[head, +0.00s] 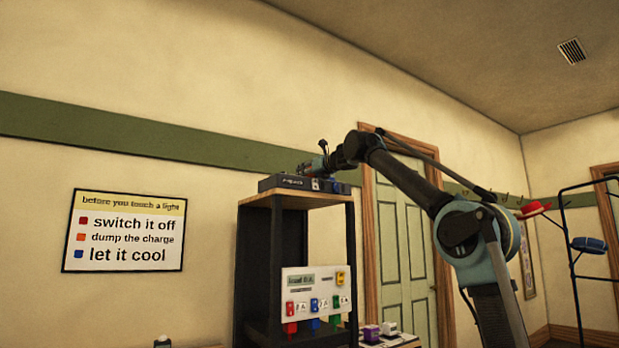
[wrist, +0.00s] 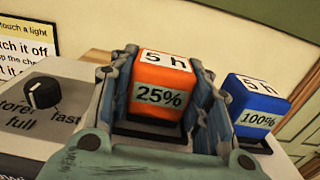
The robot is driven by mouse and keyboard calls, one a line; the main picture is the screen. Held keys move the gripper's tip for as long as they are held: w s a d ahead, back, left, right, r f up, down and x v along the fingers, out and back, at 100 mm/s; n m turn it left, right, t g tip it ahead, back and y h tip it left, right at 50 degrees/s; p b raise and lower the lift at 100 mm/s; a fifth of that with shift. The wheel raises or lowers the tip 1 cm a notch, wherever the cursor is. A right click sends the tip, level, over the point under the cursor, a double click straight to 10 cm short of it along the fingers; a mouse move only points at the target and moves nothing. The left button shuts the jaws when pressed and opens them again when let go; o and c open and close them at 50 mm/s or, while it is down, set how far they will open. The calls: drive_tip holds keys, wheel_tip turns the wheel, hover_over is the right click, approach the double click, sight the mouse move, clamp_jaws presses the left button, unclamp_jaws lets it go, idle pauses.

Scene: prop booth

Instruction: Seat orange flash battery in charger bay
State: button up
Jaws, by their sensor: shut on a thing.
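My gripper (wrist: 165,108) is shut on the orange flash battery (wrist: 160,75), one finger on each side. The battery's top reads "5 h" and its near face "25%". The charger (wrist: 35,125) lies below, a pale panel with a black knob. A blue battery (wrist: 262,100) marked "100%" stands on it to the right, apart from my gripper. The dark area under the orange battery is partly hidden by my gripper, so I cannot tell whether the battery is in the bay. In the head view my gripper (head: 316,167) is small, over the dark-fronted charger (head: 286,183).
The charger is on top of a tall dark shelf unit (head: 277,255). A white panel (head: 315,295) with coloured plugs is on the shelf's front. A sign (head: 125,231) hangs on the wall to the left. A green door (head: 403,250) is behind my arm.

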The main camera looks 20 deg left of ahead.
drive_tip(key=shift+f, duration=0.15)
drive_tip(key=o, duration=1.4)
drive_tip(key=v, duration=1.2)
drive_tip(key=shift+d, duration=0.1)
